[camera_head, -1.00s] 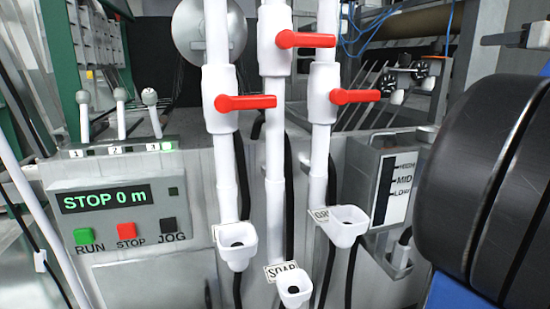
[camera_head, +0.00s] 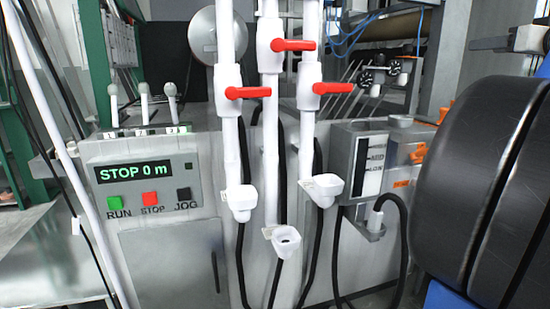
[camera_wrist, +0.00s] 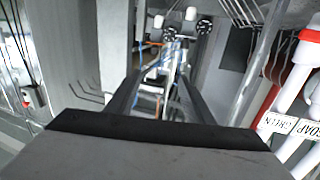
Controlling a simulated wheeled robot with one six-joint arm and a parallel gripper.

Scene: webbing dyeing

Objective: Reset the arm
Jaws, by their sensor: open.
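My gripper (camera_wrist: 160,92) shows only in the wrist view, with its two dark fingers pointing up the picture and spread apart. The gap between them holds nothing; background machinery shows through it. The arm and gripper do not show in the head view. White pipes with red-handled valves and tags stand at the right edge of the wrist view, one tag (camera_wrist: 276,122) reading GREEN. They are apart from the gripper.
Three white pipes with red valve handles (camera_head: 293,45) stand mid-view in the head view. The control panel (camera_head: 140,190) reads STOP 0 m. Three levers (camera_head: 144,105) stand above it. A level box (camera_head: 372,165) and a large black roller (camera_head: 490,190) are at right.

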